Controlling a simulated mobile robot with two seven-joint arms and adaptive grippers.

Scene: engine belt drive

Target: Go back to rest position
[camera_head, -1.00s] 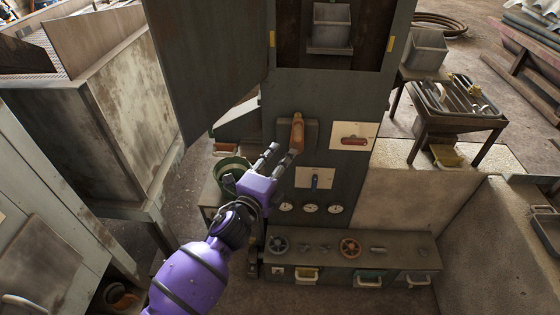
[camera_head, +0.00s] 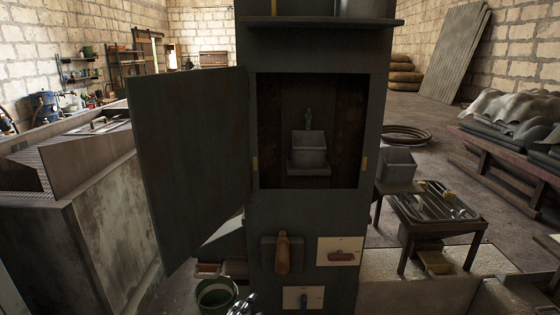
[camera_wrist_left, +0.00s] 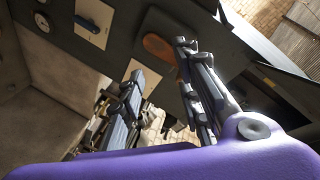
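My left gripper (camera_head: 243,303) barely shows at the bottom edge of the head view, below and left of a wooden handle (camera_head: 283,254) on the cabinet front. In the left wrist view (camera_wrist_left: 159,62) its two fingers stand apart with nothing between them. The orange-brown handle (camera_wrist_left: 160,47) lies beyond the fingertips, apart from them as far as I can tell. My right gripper is in neither view.
The dark cabinet (camera_head: 310,215) has its door (camera_head: 192,150) swung open to the left and a grey box (camera_head: 308,145) inside. A red-handled panel (camera_head: 340,251) and a blue-switch panel (camera_head: 304,299) are below. A green bucket (camera_head: 215,296) stands lower left, a tray table (camera_head: 430,215) right.

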